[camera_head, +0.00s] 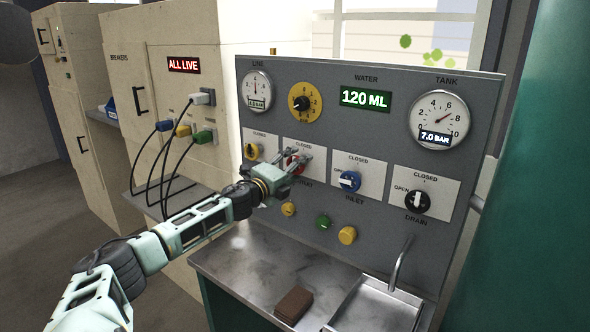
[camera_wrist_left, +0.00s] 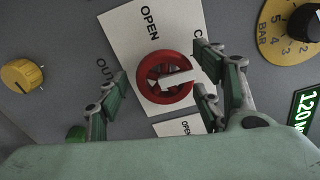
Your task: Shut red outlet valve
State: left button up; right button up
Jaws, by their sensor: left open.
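The red outlet valve (camera_head: 291,161) is a round knob on a white plate in the grey panel, partly hidden by my left gripper (camera_head: 294,164) in the head view. In the left wrist view the red valve (camera_wrist_left: 144,70) shows clearly, its white pointer bar aimed right, toward the partly covered label starting with C. The OPEN label is above it there. My left gripper (camera_wrist_left: 162,72) is open, its fingers spread on both sides of the knob with visible gaps. Contact with the knob cannot be made out. My right gripper is not in view.
A yellow valve (camera_head: 252,152) is left of the red one; a blue valve (camera_head: 350,181) and a black valve (camera_head: 417,202) are to its right. Coloured knobs (camera_head: 324,222) sit below. A counter (camera_head: 236,262) with a brown block (camera_head: 294,304) and a sink (camera_head: 375,310) is underneath.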

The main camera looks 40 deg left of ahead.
pick_arm(q)
jog(key=shift+r, duration=0.1)
jog(key=s+d, duration=0.1)
jog(key=s, duration=1.1)
jog(key=shift+d, duration=0.15)
dwell(0.3)
dwell(0.6)
